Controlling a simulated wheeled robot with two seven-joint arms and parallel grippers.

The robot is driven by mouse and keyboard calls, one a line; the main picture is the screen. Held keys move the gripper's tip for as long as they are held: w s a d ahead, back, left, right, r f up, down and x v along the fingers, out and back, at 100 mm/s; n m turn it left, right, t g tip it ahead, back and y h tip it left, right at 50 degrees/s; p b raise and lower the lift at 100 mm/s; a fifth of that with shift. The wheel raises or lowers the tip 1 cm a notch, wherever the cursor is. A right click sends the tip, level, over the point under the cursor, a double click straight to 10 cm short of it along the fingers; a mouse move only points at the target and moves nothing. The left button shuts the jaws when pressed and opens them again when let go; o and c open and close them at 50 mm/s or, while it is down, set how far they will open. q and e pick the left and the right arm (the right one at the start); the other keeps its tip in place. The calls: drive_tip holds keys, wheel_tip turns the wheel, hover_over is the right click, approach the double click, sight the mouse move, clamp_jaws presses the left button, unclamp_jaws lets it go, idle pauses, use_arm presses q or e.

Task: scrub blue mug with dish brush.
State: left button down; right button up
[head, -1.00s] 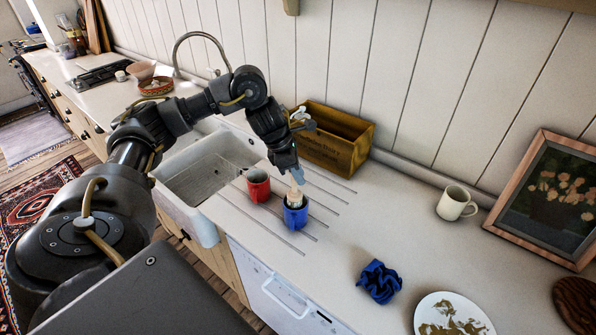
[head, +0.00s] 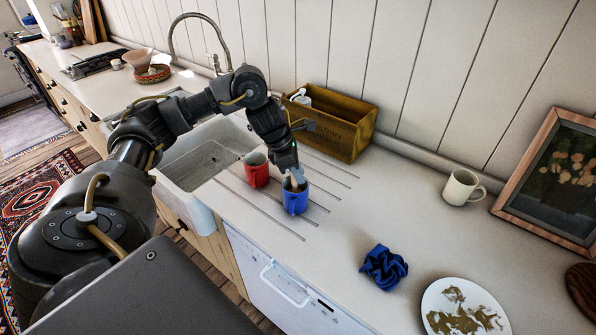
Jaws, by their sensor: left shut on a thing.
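The blue mug (head: 295,203) stands upright on the grooved drainer area of the counter, right of the sink. My left gripper (head: 294,177) points down right over the mug's mouth. It is shut on the dish brush (head: 289,184), a pale piece of which shows at the rim. The brush reaches down into the mug, so its lower end is hidden. Whether the bristles touch the inner wall cannot be told. My right gripper is not in view.
A red mug (head: 257,172) stands close left of the blue mug, beside the white sink (head: 205,165). A wooden crate (head: 345,133) is behind. A blue cloth (head: 384,268), a cream mug (head: 460,188) and a dirty plate (head: 440,290) lie to the right. The counter between is clear.

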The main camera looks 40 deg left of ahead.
use_arm(q)
drive_tip(key=shift+f+b, duration=0.45)
drive_tip(key=shift+f, duration=0.05)
drive_tip(key=shift+r, duration=0.15)
